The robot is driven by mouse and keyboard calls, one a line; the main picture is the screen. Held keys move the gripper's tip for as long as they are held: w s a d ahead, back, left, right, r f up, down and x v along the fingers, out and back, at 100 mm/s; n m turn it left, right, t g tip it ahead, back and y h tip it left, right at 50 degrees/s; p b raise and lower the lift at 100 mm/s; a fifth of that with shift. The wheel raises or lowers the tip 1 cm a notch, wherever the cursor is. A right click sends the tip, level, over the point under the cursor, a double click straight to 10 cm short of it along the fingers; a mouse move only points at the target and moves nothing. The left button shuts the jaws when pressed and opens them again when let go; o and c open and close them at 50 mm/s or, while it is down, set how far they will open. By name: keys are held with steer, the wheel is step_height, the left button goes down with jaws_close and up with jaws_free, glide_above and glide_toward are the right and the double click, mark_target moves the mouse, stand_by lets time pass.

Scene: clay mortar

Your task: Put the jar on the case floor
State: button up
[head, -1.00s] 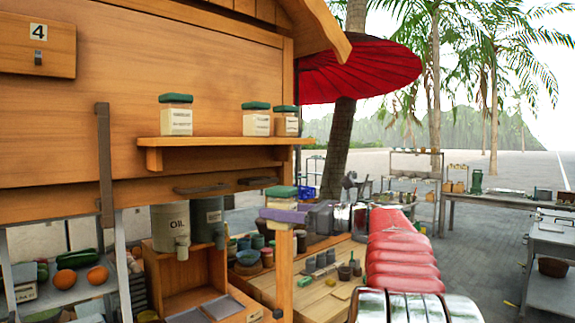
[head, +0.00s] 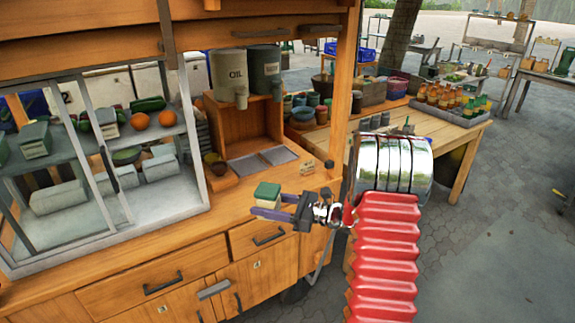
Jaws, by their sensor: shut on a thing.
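The jar (head: 267,190) has a green lid and a pale body. My gripper (head: 259,208) is shut on it, with purple fingers around its lower part. The jar looks upright, above the counter's front edge and right of the case. The glass-sided case (head: 188,140) stands at the left with a white frame. Its pale floor (head: 165,205) lies below a grey shelf. The fingers hide the jar's bottom.
An orange (head: 167,118) and green vegetables lie on the case's upper shelf. Grey blocks (head: 58,197) stand on its floor. Frame posts and leaning panels cross the case front. Bare wooden counter (head: 225,210) lies between case and jar. Oil canisters (head: 229,75) stand behind.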

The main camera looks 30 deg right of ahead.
steer(key=s+a+f+n+g+y, duration=0.1)
steer(key=s+a+f, duration=0.1)
steer(key=a+f, duration=0.5)
steer(key=s+a+f+n+g+y, duration=0.1)
steer(key=s+a+f, duration=0.2)
steer(key=a+f, duration=0.5)
steer(key=shift+s+a, duration=0.15)
steer(key=shift+a, duration=0.6)
